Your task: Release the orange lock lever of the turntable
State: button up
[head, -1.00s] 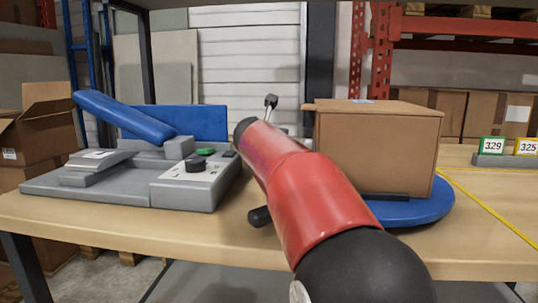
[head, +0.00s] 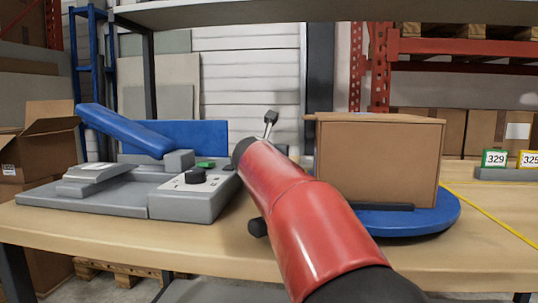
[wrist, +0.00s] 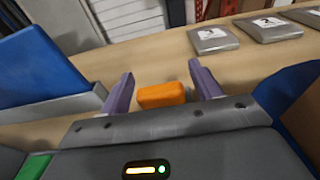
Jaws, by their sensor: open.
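The orange lock lever (wrist: 162,95) shows in the wrist view as a short orange block. It lies between and just beyond the two fingers of my gripper (wrist: 163,80), which are apart with nothing held. I cannot tell whether the fingers touch it. In the head view my red arm hides the lever and most of the gripper. The blue turntable (head: 428,220) stands on the bench at the right with a cardboard box (head: 378,160) on it. A blue round edge of it also shows at the right of the wrist view (wrist: 285,88).
A grey machine with a blue arm and a dial (head: 197,190) stands on the bench to the left. Numbered plates (wrist: 213,38) lie at the back of the wrist view. Number signs (head: 495,160) stand at the far right. The front left bench strip is clear.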

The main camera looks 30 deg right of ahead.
jog(key=v, duration=0.7)
jog(key=shift+s+a, duration=0.2)
jog(key=shift+s, duration=0.15)
jog(key=p, duration=0.1)
jog(key=r+p, duration=0.1)
jog(key=shift+d+r+g+p, duration=0.3)
jog(key=shift+g+p, duration=0.1)
jog(key=shift+g+y, duration=0.7)
jog(key=p+x, duration=0.1)
jog(key=x, duration=0.7)
jog(key=shift+w+a+p, duration=0.15)
jog(key=shift+a+p, duration=0.05)
jog(key=shift+p, duration=0.2)
jog(key=shift+c, duration=0.4)
